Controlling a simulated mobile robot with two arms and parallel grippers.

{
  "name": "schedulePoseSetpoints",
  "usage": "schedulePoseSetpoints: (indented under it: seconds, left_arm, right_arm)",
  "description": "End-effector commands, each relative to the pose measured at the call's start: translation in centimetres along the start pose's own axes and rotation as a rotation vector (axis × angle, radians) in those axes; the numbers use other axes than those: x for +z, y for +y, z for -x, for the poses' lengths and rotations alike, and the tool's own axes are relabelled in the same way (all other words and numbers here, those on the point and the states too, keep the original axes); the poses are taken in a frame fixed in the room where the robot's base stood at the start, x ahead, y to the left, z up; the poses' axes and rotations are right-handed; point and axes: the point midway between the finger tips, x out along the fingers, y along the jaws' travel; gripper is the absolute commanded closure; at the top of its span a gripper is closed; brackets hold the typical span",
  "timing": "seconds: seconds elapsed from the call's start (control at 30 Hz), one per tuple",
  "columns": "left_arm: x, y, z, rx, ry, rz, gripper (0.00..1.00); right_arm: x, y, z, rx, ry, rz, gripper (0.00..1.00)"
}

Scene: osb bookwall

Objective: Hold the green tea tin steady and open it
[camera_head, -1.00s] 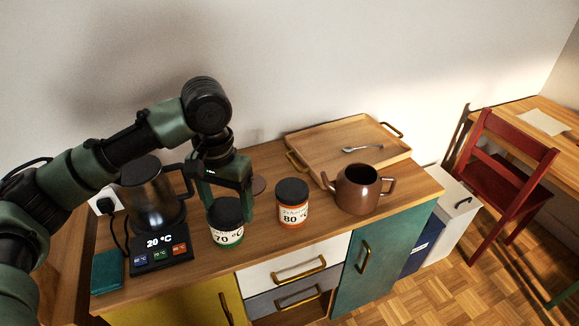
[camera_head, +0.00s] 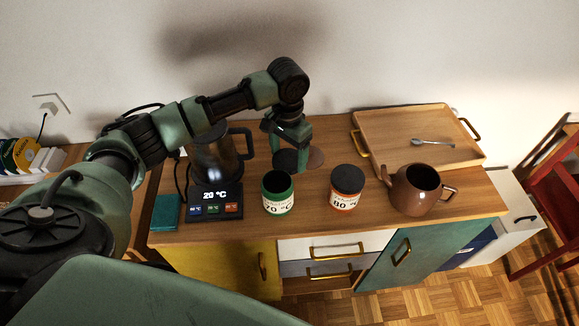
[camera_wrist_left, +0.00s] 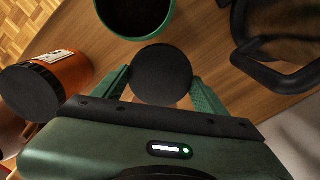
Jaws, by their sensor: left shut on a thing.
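The green tea tin (camera_head: 277,194), labelled 70 °C, stands upright and open on the counter, its inside dark. It also shows at the top of the left wrist view (camera_wrist_left: 167,24). My left gripper (camera_head: 290,157) is behind the tin, apart from it, shut on the round black lid (camera_wrist_left: 161,74). The lid sits between the two green fingers in the left wrist view. Whether the lid touches the counter is hard to tell. My right gripper is not in view, and nothing grips the tin.
An orange tin (camera_head: 346,190) with a dark lid and a brown teapot (camera_head: 414,191) stand right of the green tin. A kettle (camera_head: 216,160) on its base is to the left. A wooden tray (camera_head: 385,123) with a spoon (camera_head: 432,142) lies at the back right.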

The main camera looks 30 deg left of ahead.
Motion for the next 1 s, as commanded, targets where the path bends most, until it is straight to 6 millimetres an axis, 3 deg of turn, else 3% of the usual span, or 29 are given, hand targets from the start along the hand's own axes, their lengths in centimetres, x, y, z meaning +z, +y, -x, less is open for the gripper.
schedulePoseSetpoints:
  seconds: [0.5,0.9,0.93,1.0]
  left_arm:
    - [0.0,0.0,-6.1,0.000,0.000,0.000,0.76]
    - [0.0,0.0,-6.7,0.000,0.000,0.000,0.76]
    - [0.0,0.0,-6.8,0.000,0.000,0.000,0.25]
    - [0.0,0.0,-6.7,0.000,0.001,-0.001,0.06]
  right_arm:
    - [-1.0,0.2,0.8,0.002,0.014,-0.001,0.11]
    - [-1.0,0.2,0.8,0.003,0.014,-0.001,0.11]
    - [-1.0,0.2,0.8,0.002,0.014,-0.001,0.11]
    - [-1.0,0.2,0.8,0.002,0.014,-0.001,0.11]
